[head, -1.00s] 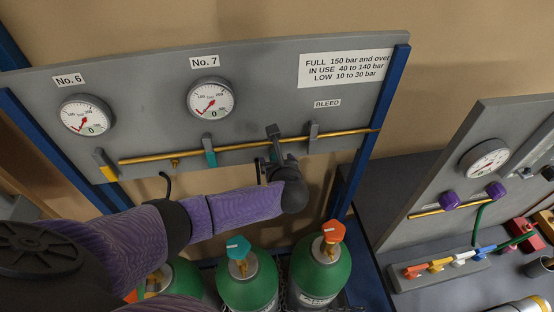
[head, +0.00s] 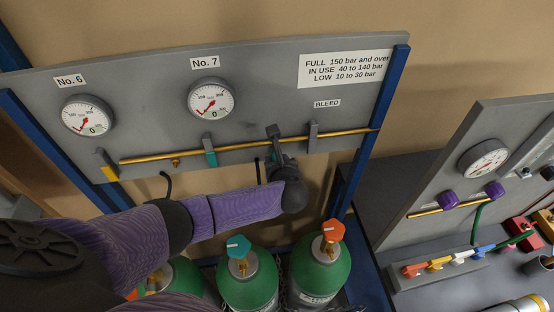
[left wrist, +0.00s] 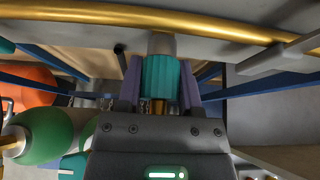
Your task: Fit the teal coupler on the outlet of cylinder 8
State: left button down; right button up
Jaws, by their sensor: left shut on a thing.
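My left gripper (left wrist: 161,92) is shut on the teal coupler (left wrist: 160,76) in the left wrist view, with one purple finger on each side of it. A grey fitting (left wrist: 161,44) sits at the coupler's far end, just under the brass pipe (left wrist: 215,22). In the head view my left gripper (head: 276,160) is below the pipe (head: 245,147) at the panel, and the coupler is hidden there. Green cylinders with a teal valve knob (head: 238,246) and an orange valve knob (head: 333,231) stand below. I cannot read a number 8 on any of them.
The grey panel (head: 150,100) carries gauges No. 6 (head: 87,115) and No. 7 (head: 211,97). Blue posts (head: 372,125) frame it. A teal-tipped lever (head: 209,151) hangs left of my gripper. A second panel and a bench (head: 395,235) stand at the right.

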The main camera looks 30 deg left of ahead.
pick_arm(q)
jog(key=shift+s+d+p, duration=0.25)
jog(key=shift+p, duration=0.1)
jog(key=shift+s+d+r+p, duration=0.1)
jog(key=shift+s+d+p, duration=0.45)
jog(key=shift+s+p, duration=0.15)
jog(key=shift+s+d+p, duration=0.5)
jog(key=shift+s+d, duration=0.2)
jog(key=shift+s, duration=0.25)
jog(key=shift+f, duration=0.2)
